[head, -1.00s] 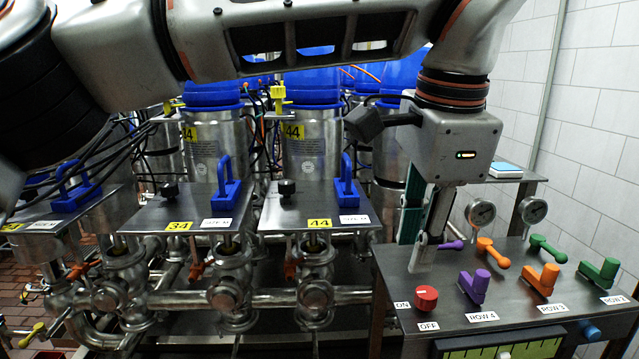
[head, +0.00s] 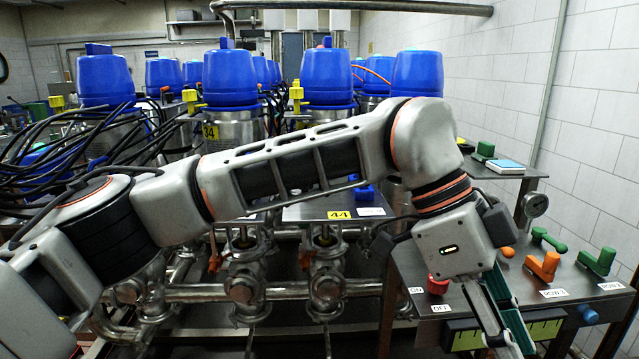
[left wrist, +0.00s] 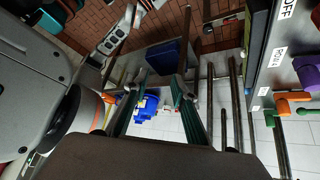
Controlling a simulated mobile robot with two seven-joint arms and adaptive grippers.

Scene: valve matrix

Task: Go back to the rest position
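My left arm crosses the head view from the left. Its left gripper (head: 508,340) hangs at the lower right, tilted, in front of the control console (head: 405,262). It hides the purple handles there. In the left wrist view the two fingers of my left gripper (left wrist: 160,80) are apart, with nothing between them. My right gripper is in neither view.
The console carries a red knob (head: 438,285), an orange handle (head: 543,265) and a green handle (head: 597,261). Behind my arm stand steel pipes and valves (head: 328,285) and blue-topped tanks (head: 325,77). A white tiled wall (head: 590,130) is at the right.

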